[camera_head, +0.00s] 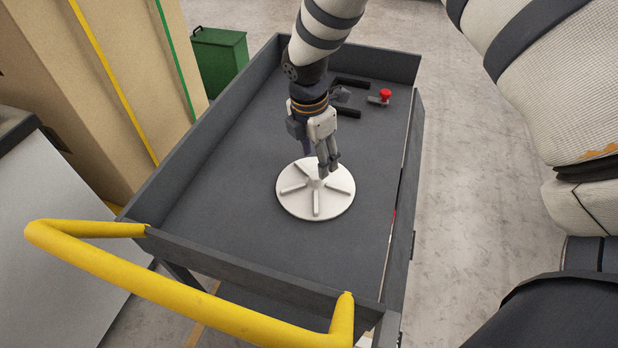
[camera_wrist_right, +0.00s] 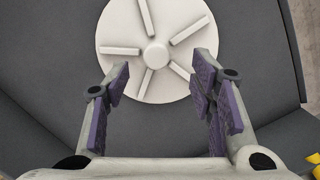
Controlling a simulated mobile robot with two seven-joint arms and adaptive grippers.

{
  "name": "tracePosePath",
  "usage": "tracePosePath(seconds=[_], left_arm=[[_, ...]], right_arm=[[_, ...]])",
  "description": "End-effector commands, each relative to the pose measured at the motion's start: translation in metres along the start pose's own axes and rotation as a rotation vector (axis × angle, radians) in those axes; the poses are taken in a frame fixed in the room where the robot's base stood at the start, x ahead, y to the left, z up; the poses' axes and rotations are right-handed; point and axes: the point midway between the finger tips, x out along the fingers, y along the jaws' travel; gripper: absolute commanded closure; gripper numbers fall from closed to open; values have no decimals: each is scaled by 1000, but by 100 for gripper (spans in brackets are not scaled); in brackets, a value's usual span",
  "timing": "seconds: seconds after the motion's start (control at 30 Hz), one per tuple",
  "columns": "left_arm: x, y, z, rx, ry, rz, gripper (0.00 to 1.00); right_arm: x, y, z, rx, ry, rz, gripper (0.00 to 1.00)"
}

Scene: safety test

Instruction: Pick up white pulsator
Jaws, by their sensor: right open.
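The white pulsator (camera_head: 308,203) is a round disc with several raised ribs and a central hub. It lies flat on the grey cart top (camera_head: 230,165). My right gripper (camera_head: 322,168) is above the disc, near its hub, and hides part of its far side. In the right wrist view the pulsator (camera_wrist_right: 140,75) is beyond the open fingers of my right gripper (camera_wrist_right: 160,105), with its hub between them. Nothing is between the finger pads, and they appear apart from the disc. My left gripper is not in view.
The cart has raised grey walls (camera_head: 215,118) and a yellow handle (camera_head: 180,305) at the near side. A red knob on a small grey part (camera_head: 384,97) and black bars (camera_head: 348,113) lie at the far end. A green bin (camera_head: 219,60) and tan boxes (camera_head: 95,90) stand left.

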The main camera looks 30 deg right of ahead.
Motion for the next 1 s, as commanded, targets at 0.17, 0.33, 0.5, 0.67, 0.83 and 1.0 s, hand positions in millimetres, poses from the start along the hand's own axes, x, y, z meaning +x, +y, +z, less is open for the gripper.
tracePosePath(seconds=[0.17,0.33,0.5,0.67,0.83,1.0], left_arm=[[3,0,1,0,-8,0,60],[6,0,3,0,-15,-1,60],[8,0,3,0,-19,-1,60],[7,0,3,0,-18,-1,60],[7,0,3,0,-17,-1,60],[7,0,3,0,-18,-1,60]], right_arm=[[26,0,-2,0,1,-1,50],[59,1,-5,1,1,-1,50],[71,2,-5,2,1,3,50],[70,2,-5,2,1,5,52],[70,2,-5,2,1,4,90],[69,2,-5,2,1,5,100]])
